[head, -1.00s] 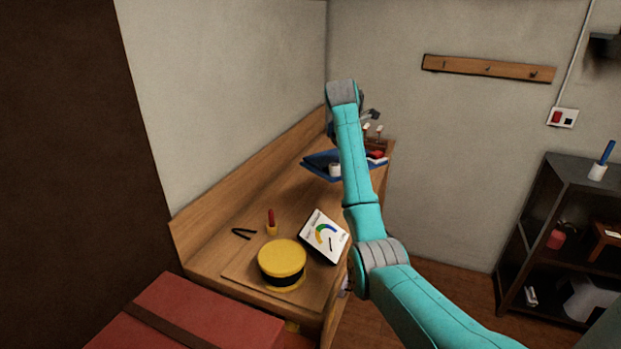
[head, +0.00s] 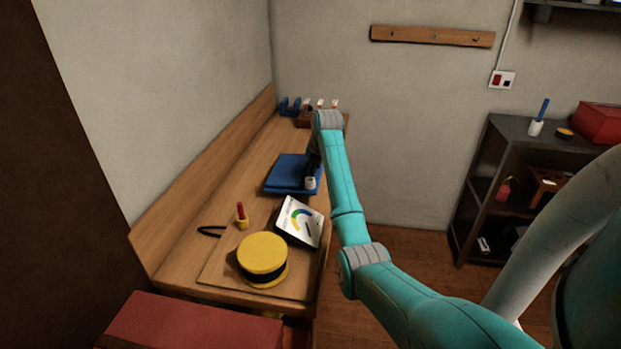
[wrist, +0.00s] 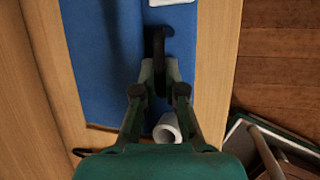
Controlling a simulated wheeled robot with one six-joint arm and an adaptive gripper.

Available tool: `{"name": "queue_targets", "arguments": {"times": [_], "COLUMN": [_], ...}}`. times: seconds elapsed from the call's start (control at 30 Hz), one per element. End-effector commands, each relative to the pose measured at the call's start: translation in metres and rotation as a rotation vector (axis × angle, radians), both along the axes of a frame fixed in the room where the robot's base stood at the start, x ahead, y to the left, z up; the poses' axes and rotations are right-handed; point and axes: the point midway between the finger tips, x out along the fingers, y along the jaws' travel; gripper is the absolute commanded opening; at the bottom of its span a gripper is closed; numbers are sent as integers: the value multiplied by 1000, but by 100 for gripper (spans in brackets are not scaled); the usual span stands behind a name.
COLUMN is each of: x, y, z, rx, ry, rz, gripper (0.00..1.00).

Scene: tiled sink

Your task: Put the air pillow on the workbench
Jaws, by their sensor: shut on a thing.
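The wooden workbench (head: 180,262) runs along the wall at left, with a blue mat (head: 283,172) on its far half. My gripper (wrist: 159,70) is over the blue mat, which also fills the middle of the wrist view (wrist: 95,60). Its fingers are shut on a narrow dark hooked thing (wrist: 158,42). I cannot tell whether that thing touches the mat. I cannot make out anything that is clearly an air pillow. In the head view my gripper is small, dark and partly hidden by my arm.
A white cup (head: 310,183) stands at the mat's near right. A tilted gauge board (head: 300,222), a yellow round tin (head: 263,258), a red-handled tool (head: 242,215) and a black curved piece (head: 210,231) occupy the near bench. A dark shelf (head: 485,185) stands at right.

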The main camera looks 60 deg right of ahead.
Motion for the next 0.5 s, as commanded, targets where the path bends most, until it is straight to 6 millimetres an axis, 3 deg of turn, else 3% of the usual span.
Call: {"name": "queue_targets", "arguments": {"times": [0.33, 0.5], "x": [1, 1], "y": [0, 0], "z": [-40, -48], "rx": [-2, -2], "ry": [-2, -2], "rz": [0, 0], "gripper": [0, 0]}}
